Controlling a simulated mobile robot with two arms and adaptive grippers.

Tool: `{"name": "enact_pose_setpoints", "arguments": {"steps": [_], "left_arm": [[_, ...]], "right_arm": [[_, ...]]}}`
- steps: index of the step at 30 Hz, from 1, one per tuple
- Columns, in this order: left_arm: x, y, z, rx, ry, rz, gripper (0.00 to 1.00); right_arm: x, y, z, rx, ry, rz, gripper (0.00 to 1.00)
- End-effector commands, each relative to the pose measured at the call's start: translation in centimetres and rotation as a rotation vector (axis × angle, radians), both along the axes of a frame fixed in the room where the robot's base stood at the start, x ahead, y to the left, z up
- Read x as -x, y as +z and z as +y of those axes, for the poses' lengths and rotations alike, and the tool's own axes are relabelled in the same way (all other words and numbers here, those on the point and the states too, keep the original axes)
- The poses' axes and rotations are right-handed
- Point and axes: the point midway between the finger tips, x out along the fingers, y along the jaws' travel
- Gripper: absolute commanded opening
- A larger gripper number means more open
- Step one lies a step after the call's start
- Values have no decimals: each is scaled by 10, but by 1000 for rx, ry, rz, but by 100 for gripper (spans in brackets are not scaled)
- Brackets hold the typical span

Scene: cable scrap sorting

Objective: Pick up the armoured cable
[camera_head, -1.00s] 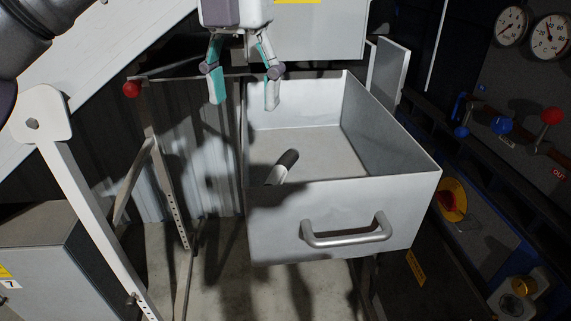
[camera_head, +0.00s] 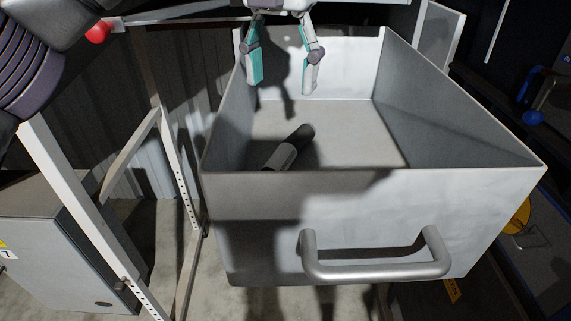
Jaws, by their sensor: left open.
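The armoured cable (camera_head: 289,149) is a short, thick piece with a dark sleeve at its upper end and a grey lower part. It lies tilted on the floor of an open metal drawer (camera_head: 350,215), near the front left. The front wall hides its lower end. My left gripper (camera_head: 282,85) hangs over the back left part of the drawer with its fingers pointing down. It is open and empty, above and behind the cable and apart from it. My right gripper is not in view.
The drawer's walls stand around the cable, and a bar handle (camera_head: 375,268) sticks out in front. A white frame post (camera_head: 80,215) and a red knob (camera_head: 99,32) are at the left. A grey cabinet (camera_head: 70,250) stands lower left. The drawer's right side is empty.

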Motion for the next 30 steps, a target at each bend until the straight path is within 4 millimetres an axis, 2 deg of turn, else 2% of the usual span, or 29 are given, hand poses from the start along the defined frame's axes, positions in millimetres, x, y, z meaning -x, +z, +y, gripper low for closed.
{"name": "enact_pose_setpoints", "arguments": {"steps": [3, 9, 18, 23, 27, 30], "left_arm": [[0, -25, 0, 1, -3, 5, 65], [0, -59, 1, 0, 0, 2, 65], [-1, -83, 1, 0, 1, 2, 65], [-3, -106, 3, 1, 1, 5, 65], [-3, -124, 3, 1, 1, 2, 65], [-3, -129, 3, 3, 1, 1, 65]], "right_arm": [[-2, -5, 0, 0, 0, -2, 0], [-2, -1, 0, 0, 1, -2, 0], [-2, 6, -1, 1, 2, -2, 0], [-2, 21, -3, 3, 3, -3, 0], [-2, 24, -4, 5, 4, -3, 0], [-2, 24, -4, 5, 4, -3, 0]]}}
